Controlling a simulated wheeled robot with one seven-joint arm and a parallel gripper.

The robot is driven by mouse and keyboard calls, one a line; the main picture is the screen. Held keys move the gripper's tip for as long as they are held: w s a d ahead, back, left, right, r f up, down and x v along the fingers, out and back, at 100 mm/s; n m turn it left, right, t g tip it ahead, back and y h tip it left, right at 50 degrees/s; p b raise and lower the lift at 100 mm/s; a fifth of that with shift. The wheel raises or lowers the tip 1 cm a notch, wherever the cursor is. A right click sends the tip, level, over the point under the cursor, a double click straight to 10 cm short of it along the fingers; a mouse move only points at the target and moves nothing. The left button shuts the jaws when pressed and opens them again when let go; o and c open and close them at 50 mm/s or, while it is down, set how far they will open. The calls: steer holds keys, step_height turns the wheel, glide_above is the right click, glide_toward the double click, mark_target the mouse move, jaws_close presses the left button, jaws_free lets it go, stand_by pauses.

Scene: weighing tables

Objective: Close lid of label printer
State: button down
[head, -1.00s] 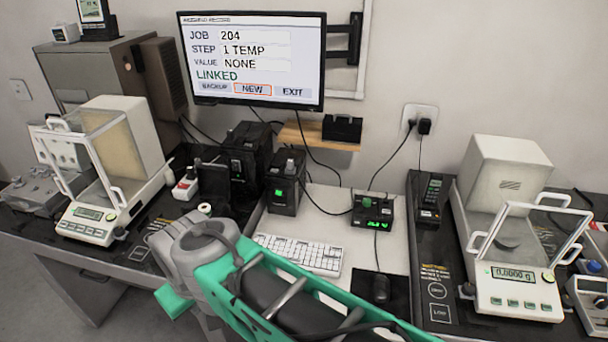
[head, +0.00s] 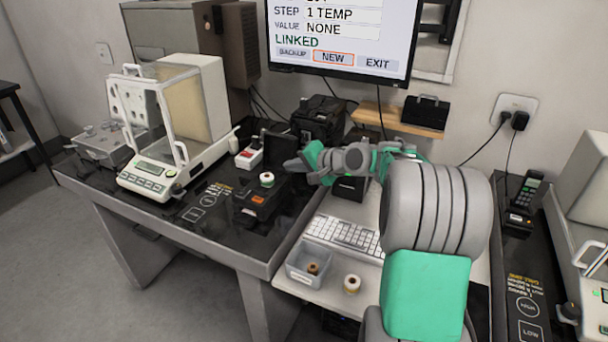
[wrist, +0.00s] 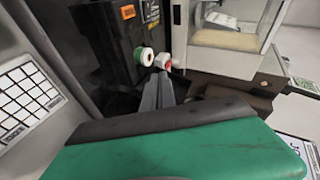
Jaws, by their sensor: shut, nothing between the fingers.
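The label printer (head: 258,204) is a black box on the left dark table, with an orange mark on its front. A white label roll with a green core (head: 266,179) sits in its top. A dark upright panel behind it, seemingly the raised lid (head: 276,146), is partly hidden by my gripper. My gripper (head: 288,164) is shut and empty, just right of the panel and above and behind the roll; contact cannot be told. In the wrist view the shut fingers (wrist: 160,88) point toward the roll (wrist: 146,57) and the black printer body (wrist: 108,42).
A balance with a glass shield (head: 180,120) stands left of the printer. A red-and-white item (head: 249,156) lies between them. A keyboard (head: 342,236), a clear bin (head: 310,264) and a loose roll (head: 352,284) are on the middle table. A black device (head: 318,118) stands behind my gripper.

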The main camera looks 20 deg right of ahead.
steer(key=w+d+f+m+t+y+b, duration=0.1)
steer(key=d+f+m+t+b, duration=0.15)
steer(key=d, duration=0.35)
steer(key=w+d+f+m+t+y+b, duration=0.1)
steer(key=w+d+f+m+t, duration=0.15)
steer(key=d, duration=0.35)
steer(key=m, duration=0.1)
glide_toward(283, 151)
steer(key=shift+g, duration=0.3)
steer(key=w, duration=0.1)
steer(key=w+d, duration=0.1)
steer(key=w, duration=0.3)
steer(key=shift+d+f+p, duration=0.25)
steer(key=shift+p, duration=0.1)
